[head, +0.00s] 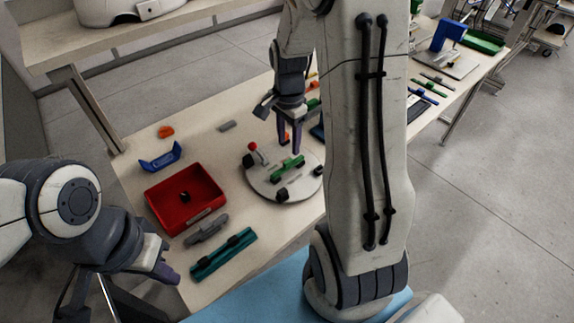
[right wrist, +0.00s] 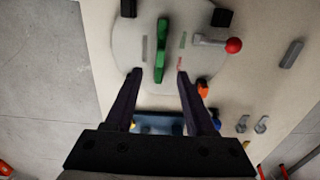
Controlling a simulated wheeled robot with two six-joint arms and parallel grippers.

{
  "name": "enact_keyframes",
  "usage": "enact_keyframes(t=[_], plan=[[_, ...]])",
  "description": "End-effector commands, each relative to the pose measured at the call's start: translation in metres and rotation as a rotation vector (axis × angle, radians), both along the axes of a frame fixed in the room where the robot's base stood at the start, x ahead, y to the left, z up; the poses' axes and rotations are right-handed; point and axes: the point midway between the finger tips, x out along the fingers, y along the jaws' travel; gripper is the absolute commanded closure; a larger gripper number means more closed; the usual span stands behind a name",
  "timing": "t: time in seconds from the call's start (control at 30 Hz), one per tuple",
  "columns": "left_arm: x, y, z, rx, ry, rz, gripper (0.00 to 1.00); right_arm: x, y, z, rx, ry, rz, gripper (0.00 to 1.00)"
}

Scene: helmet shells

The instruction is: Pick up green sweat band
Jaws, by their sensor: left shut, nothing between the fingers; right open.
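A green piece (head: 287,168), likely the sweat band, lies on a round pale plate (head: 262,187) on the table. In the right wrist view the green piece (right wrist: 162,45) is long and narrow, its near end in line with the gap between my fingertips. My right gripper (head: 290,147) is open and empty, pointing down over the plate; its two fingers also show apart in the right wrist view (right wrist: 158,74). A teal-green strip (head: 223,256) with dark parts lies at the table's front edge. My left gripper (head: 168,274) is shut and empty, left of this strip.
A red-knobbed lever (head: 252,147) and black blocks (head: 282,194) sit on the plate around the green piece. A red tray (head: 158,205) holds a small dark item. A grey tool (head: 206,229), a blue bracket (head: 161,158) and an orange piece (head: 165,132) lie nearby.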

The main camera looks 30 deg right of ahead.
Motion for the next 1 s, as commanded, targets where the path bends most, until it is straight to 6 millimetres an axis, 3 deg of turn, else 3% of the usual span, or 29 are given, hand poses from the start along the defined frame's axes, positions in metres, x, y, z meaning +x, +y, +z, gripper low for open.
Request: enact_keyframes(t=[0.1,0.37,0.6,0.93,1.0], plan=[[0.0,0.0,-0.001,0.0,0.0,0.0,1.0,-0.001,0.001,-0.02,0.002,0.003,0.003,0.45],[0.0,0.0,0.001,0.0,0.0,0.0,1.0,-0.001,0.001,-0.041,0.001,0.004,0.005,0.45],[0.0,0.0,0.003,0.0,0.0,0.0,1.0,0.0,0.001,-0.077,0.002,0.003,0.005,0.45],[0.0,0.0,0.003,0.0,0.0,0.0,1.0,0.0,0.001,-0.084,0.0,-0.001,0.006,0.45],[0.0,0.0,0.003,0.0,0.0,0.0,1.0,0.0,0.001,-0.084,0.0,-0.001,0.005,0.72]])
